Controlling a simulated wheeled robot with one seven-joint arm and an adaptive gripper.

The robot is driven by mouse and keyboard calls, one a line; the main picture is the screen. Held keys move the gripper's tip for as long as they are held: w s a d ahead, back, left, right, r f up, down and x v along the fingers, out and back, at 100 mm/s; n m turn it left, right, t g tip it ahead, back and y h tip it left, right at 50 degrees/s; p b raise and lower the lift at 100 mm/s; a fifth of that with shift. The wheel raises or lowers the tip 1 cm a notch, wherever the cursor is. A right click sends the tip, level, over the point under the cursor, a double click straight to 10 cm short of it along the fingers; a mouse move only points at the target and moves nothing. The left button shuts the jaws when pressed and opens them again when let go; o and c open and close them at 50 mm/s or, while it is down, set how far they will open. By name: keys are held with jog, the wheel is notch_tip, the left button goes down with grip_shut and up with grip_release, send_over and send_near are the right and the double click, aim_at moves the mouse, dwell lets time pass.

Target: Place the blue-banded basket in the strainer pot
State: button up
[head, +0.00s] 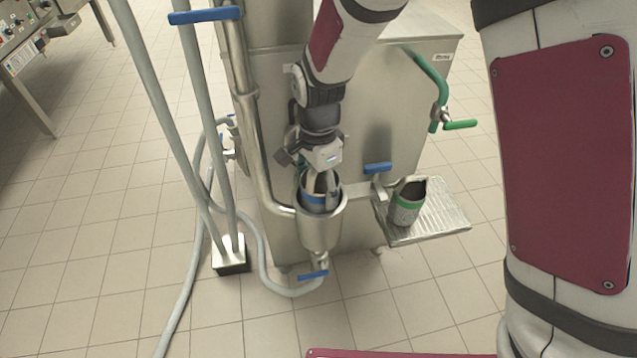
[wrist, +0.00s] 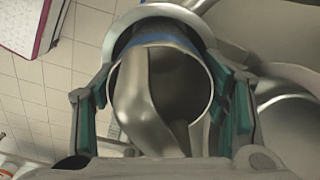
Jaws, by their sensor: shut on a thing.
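The blue-banded basket (head: 313,200) is a metal cylinder with a blue band and a strap handle across its top. It sits inside the mouth of the strainer pot (head: 321,230), with its upper part showing above the pot's rim. My gripper (head: 320,173) is above the pot, pointing down, with its fingers on the basket. In the wrist view the basket (wrist: 203,88) lies between the two green-padded fingers of my gripper (wrist: 165,105). The strainer pot's rim (wrist: 123,40) curves behind it. How deep the basket's bottom reaches is hidden.
A green-banded basket (head: 405,205) stands on a ribbed metal tray (head: 445,212) to the right. The steel machine (head: 385,120) is behind the pot. Grey hoses (head: 183,290) and a blue valve handle (head: 313,275) are left of and below it.

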jog(key=shift+f, duration=0.5)
jog(key=o, duration=1.1)
jog(key=shift+c, duration=0.2)
jog(key=shift+r, duration=0.1)
notch_tip(320, 180, up, 13)
jog(key=p, duration=0.3)
jog(key=shift+p, duration=0.3)
